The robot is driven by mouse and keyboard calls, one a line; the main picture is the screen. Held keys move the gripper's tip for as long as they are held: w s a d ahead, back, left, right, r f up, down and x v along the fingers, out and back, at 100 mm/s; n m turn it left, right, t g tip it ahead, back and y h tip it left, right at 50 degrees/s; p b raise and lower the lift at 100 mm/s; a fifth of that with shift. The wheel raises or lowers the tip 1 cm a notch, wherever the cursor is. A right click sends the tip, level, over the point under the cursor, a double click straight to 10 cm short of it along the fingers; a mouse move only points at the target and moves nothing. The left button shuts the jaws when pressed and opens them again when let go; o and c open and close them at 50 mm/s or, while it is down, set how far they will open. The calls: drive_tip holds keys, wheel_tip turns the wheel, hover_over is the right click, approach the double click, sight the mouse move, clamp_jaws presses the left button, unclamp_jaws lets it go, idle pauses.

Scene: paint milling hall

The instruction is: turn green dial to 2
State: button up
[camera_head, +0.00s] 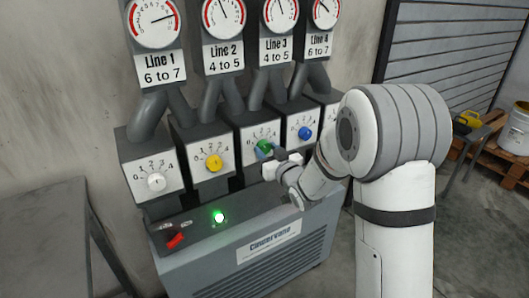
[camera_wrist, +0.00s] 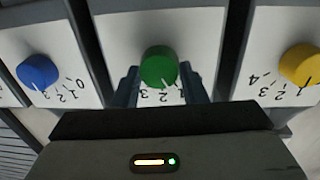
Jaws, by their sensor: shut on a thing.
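The green dial (camera_head: 263,146) sits on the front of the third grey box from the left, under the Line 3 gauge. My gripper (camera_head: 268,153) reaches it from the right and is shut on it. In the wrist view the green dial (camera_wrist: 159,66) stands between the two dark fingers of my gripper (camera_wrist: 160,88), one on each side. Its white pointer mark faces the lower edge of the dial in that view. The numbers by it are partly hidden, so I cannot tell the exact setting.
The blue dial (camera_head: 305,133), yellow dial (camera_head: 214,163) and white dial (camera_head: 156,182) are on neighbouring boxes. Below are a lit green button (camera_head: 219,217) and a red switch (camera_head: 176,240) on the cabinet. A grey table (camera_head: 45,200) stands at left.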

drive_tip(key=shift+s+f+m+b, duration=0.15)
drive_tip(key=shift+m+b, duration=0.65)
drive_tip(key=shift+m, duration=1.7)
drive_tip(key=shift+g, duration=0.3)
drive_tip(key=o, duration=1)
drive_tip(key=shift+c, duration=0.2)
drive_tip(key=shift+d, duration=0.1)
drive_tip(key=v, duration=0.7)
drive_tip(key=shift+s+d, duration=0.2)
drive_tip(key=shift+s, duration=0.1)
